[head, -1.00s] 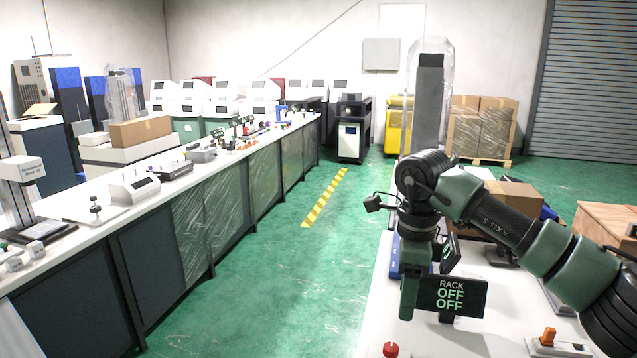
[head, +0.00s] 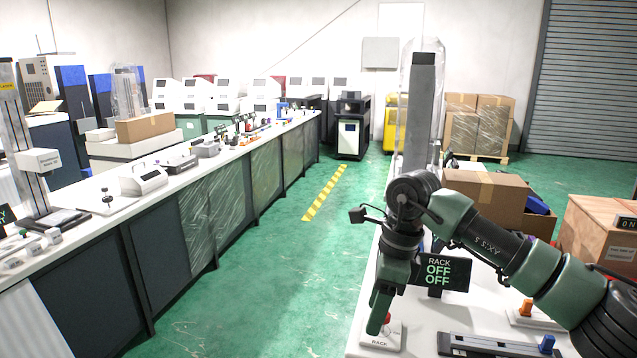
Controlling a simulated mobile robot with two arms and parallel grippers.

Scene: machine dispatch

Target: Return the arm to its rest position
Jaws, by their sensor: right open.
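My right arm comes in from the right side of the head view, over the white table. My right gripper (head: 382,308) hangs pointing down, its green fingers seen edge-on. It is open and I see nothing held in it. Its tip overlaps a red button on a white base marked RACK (head: 380,335); I cannot tell whether it touches the button. A black sign reading RACK OFF OFF (head: 443,271) stands just right of the gripper, partly behind the arm. My left gripper is not in view.
The white table (head: 475,318) carries an orange switch (head: 525,308) and a black strip with a blue switch (head: 500,345). Cardboard boxes (head: 485,190) stand behind my arm. A long workbench (head: 165,190) runs along the left.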

